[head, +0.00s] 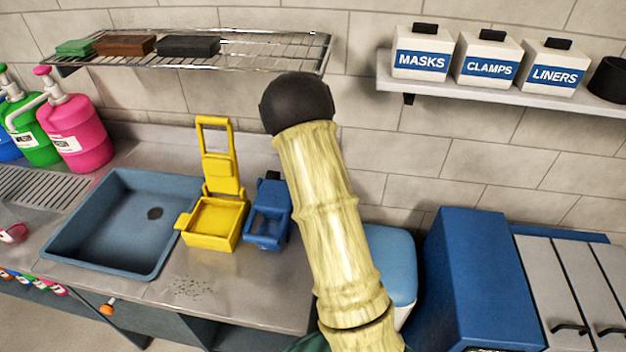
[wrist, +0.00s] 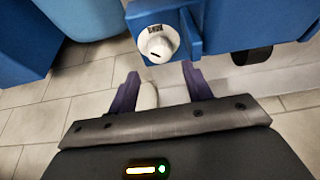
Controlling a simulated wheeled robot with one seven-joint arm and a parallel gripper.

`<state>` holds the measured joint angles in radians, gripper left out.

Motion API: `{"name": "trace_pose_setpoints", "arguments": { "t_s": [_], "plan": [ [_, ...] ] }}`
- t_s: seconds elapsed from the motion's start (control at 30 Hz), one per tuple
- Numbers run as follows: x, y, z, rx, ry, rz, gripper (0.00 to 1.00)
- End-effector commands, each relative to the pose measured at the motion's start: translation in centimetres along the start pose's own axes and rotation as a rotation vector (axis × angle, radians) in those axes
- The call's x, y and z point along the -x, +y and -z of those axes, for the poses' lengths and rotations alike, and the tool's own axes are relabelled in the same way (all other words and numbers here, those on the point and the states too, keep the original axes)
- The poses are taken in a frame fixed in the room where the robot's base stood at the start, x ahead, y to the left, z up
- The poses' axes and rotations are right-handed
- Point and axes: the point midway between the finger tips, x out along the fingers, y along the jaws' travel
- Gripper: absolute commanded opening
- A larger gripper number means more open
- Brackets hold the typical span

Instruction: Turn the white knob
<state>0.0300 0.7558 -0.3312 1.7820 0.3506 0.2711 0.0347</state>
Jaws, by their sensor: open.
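The white knob (wrist: 158,44) shows in the wrist view, near the top centre, on a blue panel (wrist: 190,32). It is round, with a short dark mark on its face and a small black-and-white label above it. My gripper (wrist: 160,72) is open, with its two purple fingers apart and pointing toward the knob. The fingertips appear just below the knob in the picture, and nothing is held between them. I cannot tell the exact gap in depth. In the head view neither the knob nor my gripper can be made out.
In the head view a counter holds a blue sink (head: 120,225), a yellow wringer-like container (head: 213,220) and a smaller blue one (head: 267,215). A blue cabinet (head: 480,280) stands at the right. A shelf (head: 500,98) carries labelled boxes. Tiled floor (wrist: 70,110) shows below the panel.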

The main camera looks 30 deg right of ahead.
Motion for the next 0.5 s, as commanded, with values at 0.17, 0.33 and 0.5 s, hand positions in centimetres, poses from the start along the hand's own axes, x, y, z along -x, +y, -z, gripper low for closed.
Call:
{"name": "trace_pose_setpoints", "arguments": {
  "t_s": [0.17, 0.33, 0.5],
  "plan": [
    [2.1, -0.6, 0.4, 0.004, 0.003, 0.006, 0.55],
    [2.2, -0.7, 0.3, 0.007, 0.001, 0.004, 0.55],
    [2.1, -0.8, 0.2, 0.009, 0.0, 0.004, 0.55]
  ]
}}
